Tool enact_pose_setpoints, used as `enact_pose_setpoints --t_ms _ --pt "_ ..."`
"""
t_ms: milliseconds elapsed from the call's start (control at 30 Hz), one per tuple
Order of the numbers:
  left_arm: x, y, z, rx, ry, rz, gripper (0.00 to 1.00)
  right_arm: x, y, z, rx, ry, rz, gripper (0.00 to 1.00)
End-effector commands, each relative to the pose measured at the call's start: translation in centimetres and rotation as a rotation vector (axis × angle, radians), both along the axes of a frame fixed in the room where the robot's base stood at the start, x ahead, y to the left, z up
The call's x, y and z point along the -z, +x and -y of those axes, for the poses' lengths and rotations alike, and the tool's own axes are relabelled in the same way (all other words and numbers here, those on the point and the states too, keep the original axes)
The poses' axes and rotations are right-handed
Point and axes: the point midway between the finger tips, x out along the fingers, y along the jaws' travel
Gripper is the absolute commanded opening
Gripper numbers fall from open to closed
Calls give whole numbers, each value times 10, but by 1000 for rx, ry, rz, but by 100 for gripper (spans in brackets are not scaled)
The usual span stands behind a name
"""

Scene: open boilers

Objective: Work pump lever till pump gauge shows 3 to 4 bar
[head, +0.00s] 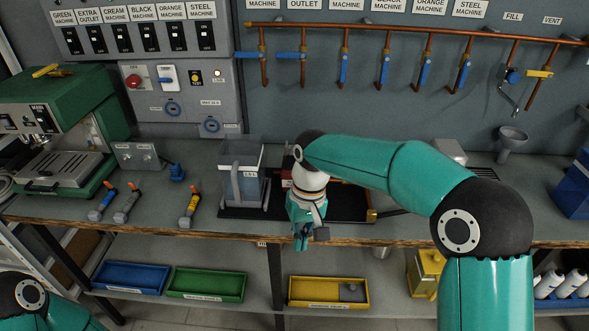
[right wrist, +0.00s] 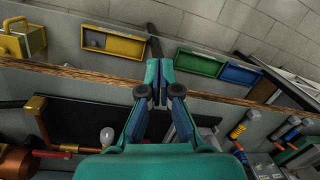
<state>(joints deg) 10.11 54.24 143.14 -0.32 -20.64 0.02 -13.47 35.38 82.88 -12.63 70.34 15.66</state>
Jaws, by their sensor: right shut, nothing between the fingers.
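My right gripper (head: 302,238) points down at the front edge of the bench, fingers shut and empty. In the right wrist view its closed fingertips (right wrist: 158,75) lie over the wooden edge. Behind it is a black tray (head: 345,203) with a brass fitting (head: 372,215) at its right front corner. A dark bar (head: 392,212), possibly the pump lever, sticks out to the right of the fitting, apart from the gripper. A red part (head: 287,172) shows beside my wrist. My arm hides much of the tray. I cannot make out the pump gauge. My left gripper is out of view.
A clear tank (head: 250,158) stands at the left of the tray. Several orange-ended tools (head: 190,207) lie further left, near a green machine (head: 60,105). Blue, green and yellow bins (head: 328,304) sit on the lower shelf. A funnel (head: 511,137) stands at the back right.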

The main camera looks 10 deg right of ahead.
Motion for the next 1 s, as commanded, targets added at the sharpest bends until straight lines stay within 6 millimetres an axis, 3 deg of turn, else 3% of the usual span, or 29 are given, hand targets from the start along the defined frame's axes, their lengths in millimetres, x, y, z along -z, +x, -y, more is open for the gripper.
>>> enact_pose_setpoints --t_ms 167,333,500,600,800,1000 --pt "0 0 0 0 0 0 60 59 -7 -4 1 48 -5 0" --pt "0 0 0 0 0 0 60 132 -30 -7 22 112 -5 0" --pt "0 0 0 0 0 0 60 223 -89 -6 96 194 10 0" --pt "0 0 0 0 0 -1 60 258 -130 -4 153 221 29 0" --pt "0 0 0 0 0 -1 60 286 -190 3 235 228 62 0" --pt "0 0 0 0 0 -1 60 290 -210 8 261 222 83 0"
